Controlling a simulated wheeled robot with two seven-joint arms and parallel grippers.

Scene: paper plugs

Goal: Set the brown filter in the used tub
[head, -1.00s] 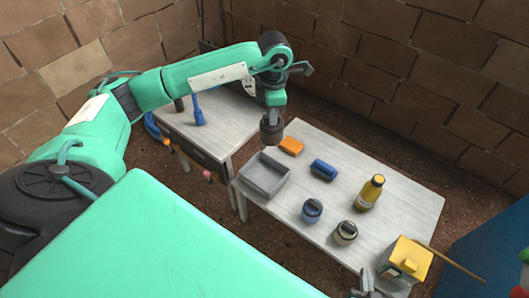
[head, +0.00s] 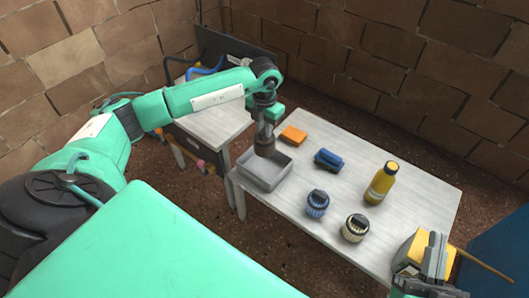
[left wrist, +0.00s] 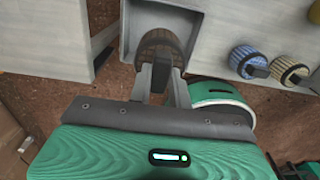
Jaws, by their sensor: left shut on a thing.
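The brown ribbed filter (head: 264,146) is held by my left gripper (head: 265,128), which points down and is shut on it. In the head view the filter overlaps the opening of the grey square tub (head: 252,183) at the table's left end. In the left wrist view the filter (left wrist: 160,42) shows between the fingers (left wrist: 160,73), within the outline of the tub (left wrist: 186,19). Whether the filter touches the tub floor cannot be told. My right gripper (head: 435,258) is at the lower right, in front of a yellow box; its finger gap is unclear.
On the pale table (head: 345,170) are an orange block (head: 293,135), a blue cylinder (head: 328,159), a yellow bottle (head: 381,184), a blue ribbed jar (head: 317,204) and a cream ribbed jar (head: 355,228). A yellow box (head: 412,250) stands at the right. A second table (head: 212,130) is behind left.

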